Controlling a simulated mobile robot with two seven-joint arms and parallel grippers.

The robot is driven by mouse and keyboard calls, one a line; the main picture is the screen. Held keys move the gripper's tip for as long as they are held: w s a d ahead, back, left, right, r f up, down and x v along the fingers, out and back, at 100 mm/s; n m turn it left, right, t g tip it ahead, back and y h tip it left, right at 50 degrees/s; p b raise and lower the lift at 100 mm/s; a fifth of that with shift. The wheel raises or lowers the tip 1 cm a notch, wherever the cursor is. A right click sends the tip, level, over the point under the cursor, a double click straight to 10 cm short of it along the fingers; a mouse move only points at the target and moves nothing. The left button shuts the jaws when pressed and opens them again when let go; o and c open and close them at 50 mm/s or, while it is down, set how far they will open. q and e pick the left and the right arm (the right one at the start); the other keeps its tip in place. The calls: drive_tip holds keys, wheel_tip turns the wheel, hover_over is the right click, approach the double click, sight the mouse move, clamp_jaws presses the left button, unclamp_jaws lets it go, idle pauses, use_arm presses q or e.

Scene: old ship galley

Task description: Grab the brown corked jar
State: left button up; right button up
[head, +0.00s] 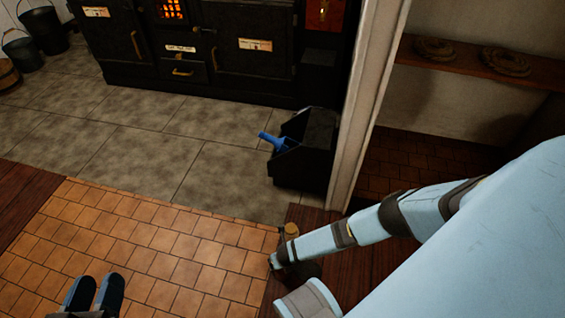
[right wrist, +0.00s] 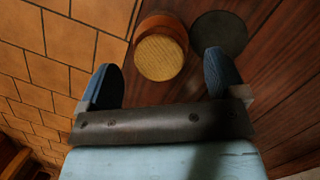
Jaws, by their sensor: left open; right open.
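The brown corked jar (right wrist: 160,50) stands upright on dark wooden planks in the right wrist view, its pale cork top facing the camera. Its cork also shows in the head view (head: 291,229), just beyond my right gripper (head: 276,261). In the right wrist view my right gripper (right wrist: 163,78) is open, with its two blue fingertips apart. The jar lies ahead of the gap between them, and no contact shows. My left gripper (head: 95,292) is open and empty over the tiles at the bottom left of the head view.
A dark round thing (right wrist: 218,33) is right beside the jar. A black bin (head: 305,160) with a blue-handled tool (head: 271,139) stands by a pale post (head: 368,110). A black stove (head: 190,50) is at the back. The tiled floor at left is clear.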

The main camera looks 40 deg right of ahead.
drive_tip(key=shift+b+x, duration=0.4)
drive_tip(key=shift+x, duration=0.7)
drive_tip(key=shift+a+f, duration=0.1)
drive_tip(key=shift+f, duration=0.25)
drive_tip(key=shift+w+f, duration=0.1)
drive_tip(key=c, duration=1.6)
use_arm(q)
drive_tip(key=shift+w+a+f+m+t, duration=0.15)
drive_tip(key=shift+w+a+m+t, duration=0.15)
drive_tip(key=shift+w+m, duration=0.25)
use_arm(e)
clamp_jaws()
